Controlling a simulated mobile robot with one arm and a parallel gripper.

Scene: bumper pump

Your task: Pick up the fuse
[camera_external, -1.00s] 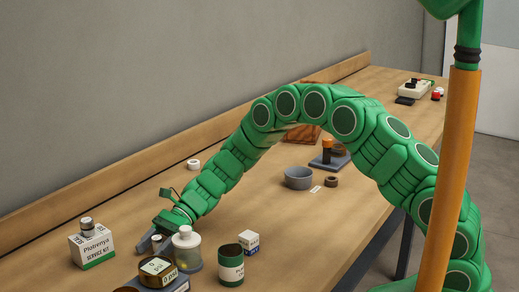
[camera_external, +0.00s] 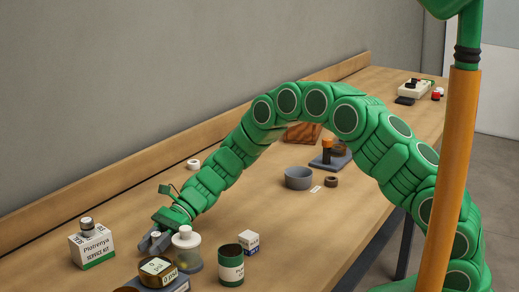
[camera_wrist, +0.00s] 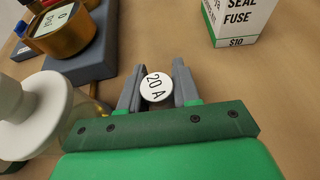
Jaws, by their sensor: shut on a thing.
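The fuse is a small round piece with a white top marked "20 A"; in the wrist view the fuse (camera_wrist: 156,88) sits between my two grey fingertips. My gripper (camera_wrist: 157,90) is shut on it, with one finger on each side. In the external view my gripper (camera_external: 153,241) is low over the bench at the left, and the fuse's pale top (camera_external: 155,235) shows between the fingers. The lower part of the fuse is hidden, so I cannot tell whether it touches the bench.
A white-capped clear jar (camera_external: 187,250) stands close to the right of my gripper. A brass gauge (camera_external: 157,270) on a grey base is in front. A service kit box (camera_external: 92,246) stands to the left. A green can (camera_external: 230,266) and small white box (camera_external: 249,242) are further right.

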